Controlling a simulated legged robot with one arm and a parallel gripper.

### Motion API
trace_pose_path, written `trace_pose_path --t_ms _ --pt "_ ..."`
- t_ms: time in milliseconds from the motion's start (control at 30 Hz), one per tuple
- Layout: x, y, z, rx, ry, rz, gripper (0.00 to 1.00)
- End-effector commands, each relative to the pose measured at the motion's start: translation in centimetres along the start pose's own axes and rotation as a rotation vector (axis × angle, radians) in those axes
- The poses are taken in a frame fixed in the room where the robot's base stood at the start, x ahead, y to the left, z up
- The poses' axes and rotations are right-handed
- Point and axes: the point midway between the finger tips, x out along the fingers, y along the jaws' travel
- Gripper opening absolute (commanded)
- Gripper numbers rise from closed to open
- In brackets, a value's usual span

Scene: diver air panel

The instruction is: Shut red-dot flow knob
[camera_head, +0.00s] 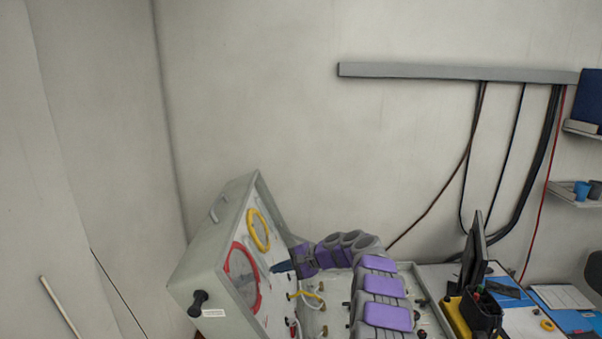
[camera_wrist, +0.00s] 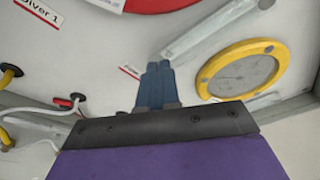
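The diver air panel (camera_head: 232,207) is an open pale case at the lower middle of the head view. It carries a red-ringed gauge (camera_head: 233,262) and a yellow-ringed gauge (camera_head: 252,232), which also shows at right in the wrist view (camera_wrist: 222,86). My gripper (camera_head: 277,267) is at the panel face, right of the gauges. In the wrist view its blue fingers (camera_wrist: 159,66) lie side by side with no clear gap, beside a small red-lettered label (camera_wrist: 130,72). I cannot make out a red-dot knob; the fingers hide the panel behind them.
In the wrist view, a small red-and-black fitting (camera_wrist: 68,102) with a white hose and a yellow hose (camera_wrist: 9,76) are at left, below a "Diver 1" label (camera_wrist: 40,11). A grey bar (camera_wrist: 205,30) runs above the fingers. A monitor (camera_head: 474,252) stands at right.

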Motion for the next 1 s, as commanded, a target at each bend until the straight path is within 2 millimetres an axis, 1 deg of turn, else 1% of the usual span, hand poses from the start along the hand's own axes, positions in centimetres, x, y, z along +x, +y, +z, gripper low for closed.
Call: trace_pose_path --t_ms 200,367,467,667,1000 --pt "0.1 0.0 0.5 -0.001 -0.004 0.000 0.00" --pt "-0.3 -0.2 1.1 -0.006 -0.003 -0.003 0.00" --pt "-0.6 -0.2 1.0 -0.005 -0.002 -0.003 0.00" --pt "-2.2 -0.1 0.5 -0.002 -0.002 -0.002 0.00" --pt "-5.9 -0.1 -0.6 -0.001 0.001 -0.003 0.00"
